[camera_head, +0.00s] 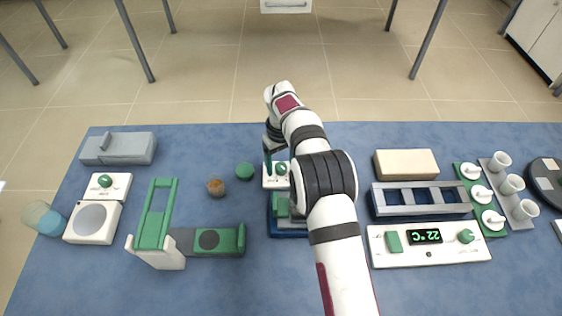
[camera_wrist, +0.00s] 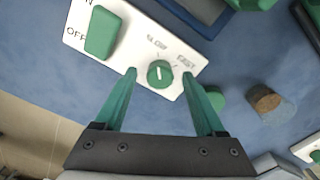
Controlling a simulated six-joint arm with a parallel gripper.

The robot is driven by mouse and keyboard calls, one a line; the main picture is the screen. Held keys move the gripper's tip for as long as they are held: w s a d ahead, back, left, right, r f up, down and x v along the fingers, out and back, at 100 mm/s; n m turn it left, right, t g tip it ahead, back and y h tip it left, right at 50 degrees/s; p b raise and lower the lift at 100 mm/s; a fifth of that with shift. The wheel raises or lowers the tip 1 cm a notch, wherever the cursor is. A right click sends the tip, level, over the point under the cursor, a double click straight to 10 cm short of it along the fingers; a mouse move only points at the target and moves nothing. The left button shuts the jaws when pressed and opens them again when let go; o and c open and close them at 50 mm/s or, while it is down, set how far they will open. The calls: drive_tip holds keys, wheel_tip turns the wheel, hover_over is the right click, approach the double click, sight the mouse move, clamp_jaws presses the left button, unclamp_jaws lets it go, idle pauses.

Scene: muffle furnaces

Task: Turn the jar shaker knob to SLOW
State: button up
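The jar shaker's white control panel (camera_wrist: 130,45) fills the upper middle of the wrist view, with a green rocker switch (camera_wrist: 104,32) marked ON and OFF. The round green knob (camera_wrist: 160,74) has a short white pointer line and sits near the SLOW and FAST labels. The pointer looks roughly upright in this view; which label it indicates is unclear. My gripper (camera_wrist: 160,75) is open, its green fingertips on either side of the knob with gaps showing. In the head view, the panel (camera_head: 268,184) and knob (camera_head: 281,168) are partly visible beside my arm, which hides much of the shaker (camera_head: 279,205).
A green lidded item (camera_head: 245,171) and a small brown jar (camera_head: 216,187) stand left of the panel. A balance-like white device (camera_head: 90,222) and a green-handled device (camera_head: 158,225) are farther left.

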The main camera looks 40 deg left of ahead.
sight(281, 166)
drive_tip(key=shift+r, duration=0.1)
wheel_tip(281, 166, up, 16)
drive_tip(key=shift+f, duration=0.2)
